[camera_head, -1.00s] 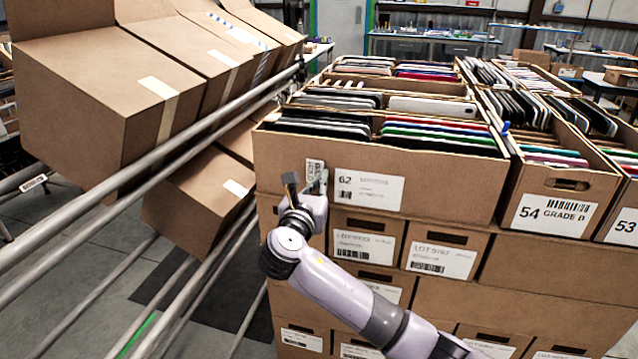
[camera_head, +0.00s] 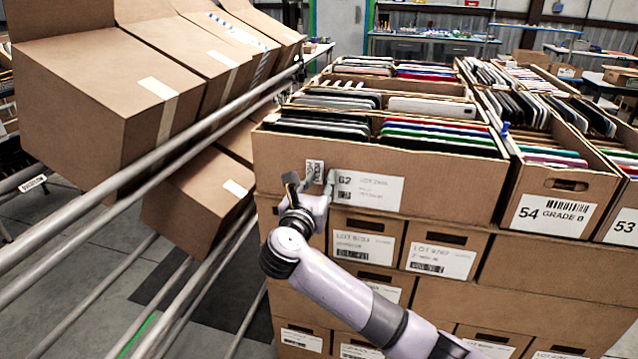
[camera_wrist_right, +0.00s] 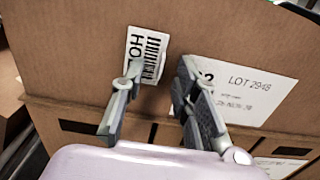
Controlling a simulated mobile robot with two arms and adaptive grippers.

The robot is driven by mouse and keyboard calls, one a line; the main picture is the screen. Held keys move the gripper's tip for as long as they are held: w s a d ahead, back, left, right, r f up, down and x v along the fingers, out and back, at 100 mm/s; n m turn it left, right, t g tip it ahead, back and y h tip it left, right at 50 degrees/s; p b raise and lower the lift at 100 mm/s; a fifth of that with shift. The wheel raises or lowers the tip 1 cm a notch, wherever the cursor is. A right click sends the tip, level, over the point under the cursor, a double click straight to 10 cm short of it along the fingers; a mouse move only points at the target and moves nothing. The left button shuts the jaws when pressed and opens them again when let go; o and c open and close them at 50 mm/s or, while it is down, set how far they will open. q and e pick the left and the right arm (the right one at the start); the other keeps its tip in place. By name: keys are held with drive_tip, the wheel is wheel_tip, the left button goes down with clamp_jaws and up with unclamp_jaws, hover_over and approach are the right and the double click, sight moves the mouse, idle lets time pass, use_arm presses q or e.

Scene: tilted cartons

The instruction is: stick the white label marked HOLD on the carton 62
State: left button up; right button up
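The carton 62 (camera_head: 450,190) is the top front box of the stack, with a printed 62 label (camera_head: 368,190) on its front. The white HOLD label (camera_head: 314,171) lies against that front, left of the printed label. In the right wrist view the HOLD label (camera_wrist_right: 146,55) looks flat on the cardboard, turned sideways, its lower part near the left finger. My right gripper (camera_head: 311,179) is at the carton's front. Its fingers are spread apart with nothing between them, as the right wrist view (camera_wrist_right: 158,72) also shows. My left gripper is not in view.
Metal rails (camera_head: 150,160) with tilted cartons (camera_head: 90,100) slope along the left. Carton 54 (camera_head: 560,182) stands to the right, and more labelled cartons (camera_head: 440,255) are stacked below. Upright thin items fill the open top of carton 62.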

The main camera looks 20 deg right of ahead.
drive_tip(key=shift+s, duration=0.1)
drive_tip(key=p+v, duration=0.5)
drive_tip(key=v, duration=1.3)
idle(0.4)
